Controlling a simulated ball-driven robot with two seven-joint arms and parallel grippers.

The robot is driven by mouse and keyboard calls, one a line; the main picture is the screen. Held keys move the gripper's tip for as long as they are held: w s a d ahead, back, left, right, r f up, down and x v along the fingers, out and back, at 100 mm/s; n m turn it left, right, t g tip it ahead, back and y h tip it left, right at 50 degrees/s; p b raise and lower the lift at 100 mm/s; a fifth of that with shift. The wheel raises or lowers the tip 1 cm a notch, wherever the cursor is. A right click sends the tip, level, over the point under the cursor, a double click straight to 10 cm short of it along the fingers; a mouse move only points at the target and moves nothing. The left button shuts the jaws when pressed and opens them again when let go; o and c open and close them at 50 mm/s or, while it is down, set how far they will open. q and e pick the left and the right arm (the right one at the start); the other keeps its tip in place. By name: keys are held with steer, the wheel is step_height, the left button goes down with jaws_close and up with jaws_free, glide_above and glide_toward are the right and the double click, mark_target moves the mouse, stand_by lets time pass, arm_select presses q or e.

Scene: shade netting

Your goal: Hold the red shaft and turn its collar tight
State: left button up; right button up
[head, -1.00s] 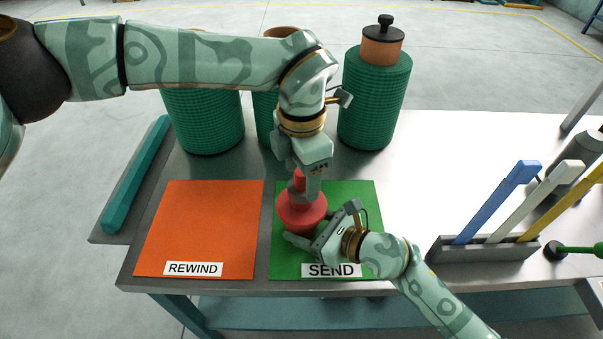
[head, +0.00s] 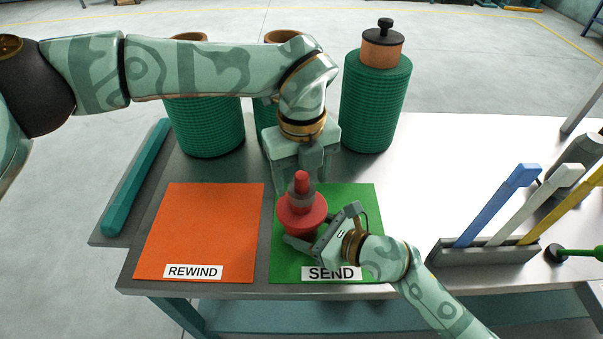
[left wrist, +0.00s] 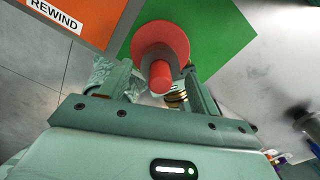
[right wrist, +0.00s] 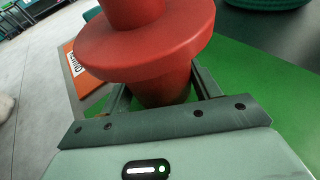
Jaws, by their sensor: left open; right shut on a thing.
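The red shaft (head: 301,182) stands upright on the green SEND mat (head: 358,205), with a wide red flange below its thin top. A grey collar (head: 300,200) sits around the shaft just above the flange. My right gripper (right wrist: 158,90) is shut on the thick red part under the flange. My left gripper (head: 297,170) is open at the shaft's top, pointing down. In the left wrist view its fingers stand apart either side of the red tip (left wrist: 161,76), with clear gaps. Whether the collar is seated tight cannot be seen.
An orange REWIND mat (head: 199,232) lies to the left. Several green netting rolls (head: 376,100) stand behind. A teal bar (head: 136,178) lies at the left edge. A grey rack (head: 485,252) holds coloured sticks at right.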

mark_target(301, 188)
arm_select(q)
steer(key=shift+f, duration=1.6)
jaws_close()
steer(key=m, duration=0.3)
steer(key=shift+m, duration=0.3)
jaws_free()
steer(key=shift+m, duration=0.3)
steer(key=shift+r, duration=2.55)
steer(key=o, duration=0.6)
